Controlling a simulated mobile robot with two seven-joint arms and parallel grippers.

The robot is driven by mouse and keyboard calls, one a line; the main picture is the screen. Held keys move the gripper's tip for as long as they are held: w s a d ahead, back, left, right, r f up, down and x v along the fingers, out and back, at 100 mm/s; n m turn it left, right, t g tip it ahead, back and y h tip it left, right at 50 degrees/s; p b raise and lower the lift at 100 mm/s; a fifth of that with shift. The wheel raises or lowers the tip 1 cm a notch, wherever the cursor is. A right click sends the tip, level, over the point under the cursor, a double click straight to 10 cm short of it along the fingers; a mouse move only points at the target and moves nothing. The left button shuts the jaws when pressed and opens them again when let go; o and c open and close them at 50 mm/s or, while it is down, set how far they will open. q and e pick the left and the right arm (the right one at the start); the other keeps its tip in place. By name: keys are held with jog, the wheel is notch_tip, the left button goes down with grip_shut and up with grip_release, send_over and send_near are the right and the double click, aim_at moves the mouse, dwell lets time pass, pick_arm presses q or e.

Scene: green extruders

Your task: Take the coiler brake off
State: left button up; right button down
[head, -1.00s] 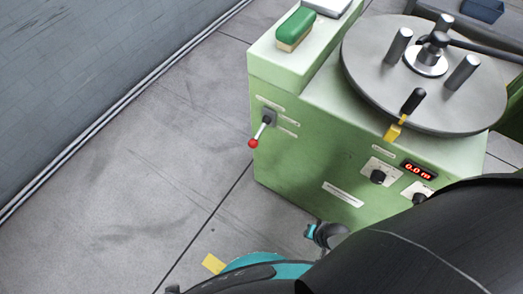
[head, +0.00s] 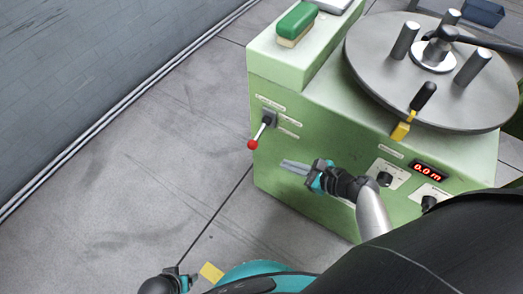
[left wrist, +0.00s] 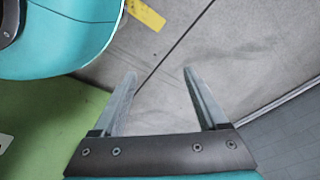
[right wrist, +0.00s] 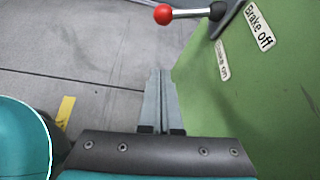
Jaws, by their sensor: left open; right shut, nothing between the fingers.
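The brake lever (head: 262,132) has a red ball knob (head: 253,144) and a dark pivot block on the green coiler's (head: 310,140) front, near its left edge. In the head view it points down and left. In the right wrist view the red knob (right wrist: 163,15) is at the top, with a "Brake off" label (right wrist: 262,28) and a smaller label beside the pivot. My right gripper (head: 284,166) is shut and empty, below and right of the knob, apart from it. My left gripper (left wrist: 158,74) is open over the floor; only a part of that arm shows at the head view's bottom.
A round turntable (head: 390,75) with upright pegs and a black-and-yellow handle (head: 412,112) tops the coiler. A red "0.0 m" display (head: 428,172) and knobs sit on its front right. A green brush (head: 297,22) lies on top. The floor to the left is clear.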

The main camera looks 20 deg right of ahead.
aim_at(259, 134)
jog(key=shift+f, duration=0.1)
jog(key=b+x, duration=0.5)
jog(key=x, duration=0.5)
pick_arm(q)
jog(key=w+d+r+p, duration=0.1)
jog(key=w+r, duration=0.3)
jog(key=r, duration=0.3)
jog(key=shift+d+r+t, duration=0.2)
jog(key=shift+d+t, duration=0.2)
pick_arm(e)
jog(key=shift+a+r, duration=0.25)
jog(key=shift+r, duration=0.75)
jog(key=shift+a+r, duration=0.25)
jog(key=shift+r, duration=0.75)
pick_arm(q)
jog(key=shift+r, duration=0.1)
